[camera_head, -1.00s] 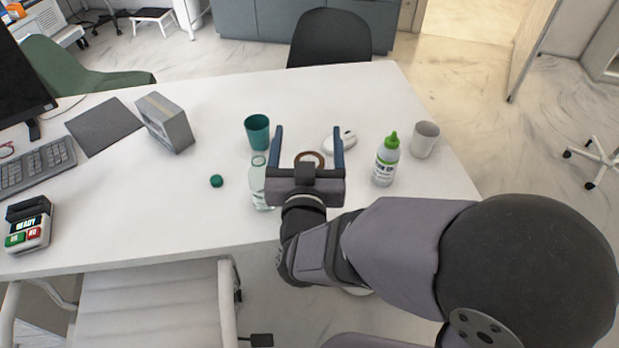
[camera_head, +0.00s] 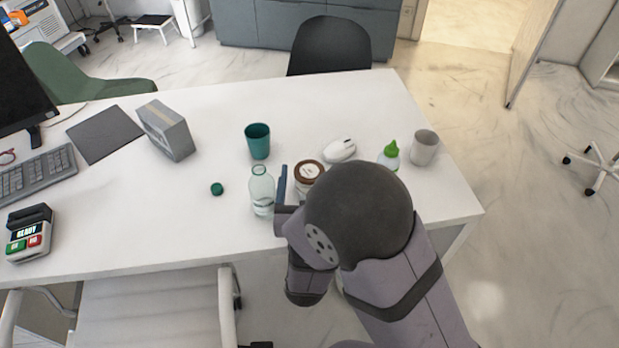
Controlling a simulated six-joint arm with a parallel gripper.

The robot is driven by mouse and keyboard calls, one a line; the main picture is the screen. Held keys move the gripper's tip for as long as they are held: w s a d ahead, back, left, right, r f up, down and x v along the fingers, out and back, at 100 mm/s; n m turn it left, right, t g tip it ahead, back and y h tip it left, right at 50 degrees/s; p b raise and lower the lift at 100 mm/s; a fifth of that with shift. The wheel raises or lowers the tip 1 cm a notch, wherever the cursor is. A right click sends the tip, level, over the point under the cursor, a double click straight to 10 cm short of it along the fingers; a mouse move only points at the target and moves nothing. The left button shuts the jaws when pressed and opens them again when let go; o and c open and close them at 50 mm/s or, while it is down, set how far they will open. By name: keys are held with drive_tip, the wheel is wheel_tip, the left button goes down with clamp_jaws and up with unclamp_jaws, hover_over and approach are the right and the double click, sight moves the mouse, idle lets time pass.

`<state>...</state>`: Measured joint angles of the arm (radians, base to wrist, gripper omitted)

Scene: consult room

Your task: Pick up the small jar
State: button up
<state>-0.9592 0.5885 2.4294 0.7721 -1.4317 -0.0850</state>
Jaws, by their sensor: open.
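The small jar (camera_head: 309,171), pale with a brown rim around a white lid top, stands on the white desk. Its lower right part is hidden by my arm. My gripper (camera_head: 288,183) is low over the desk at the jar's near side. One blue finger shows just left of the jar, between it and a clear bottle. The other finger is hidden behind my arm. The gripper is open, and I cannot tell whether any finger touches the jar.
The clear bottle (camera_head: 262,192) stands close left of my finger. A teal cup (camera_head: 258,141), a white mouse (camera_head: 340,150), a green-capped bottle (camera_head: 389,155) and a light cup (camera_head: 424,148) are behind and right. A green cap (camera_head: 217,189) lies left on the desk (camera_head: 170,220).

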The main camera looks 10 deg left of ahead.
sight(310, 163)
drive_tip(key=shift+p+x, duration=0.6)
drive_tip(key=shift+x, duration=2.2)
drive_tip(key=c, duration=1.4)
drive_tip(key=shift+o, duration=0.2)
drive_tip(key=shift+r, duration=0.1)
wheel_tip(310, 163, up, 10)
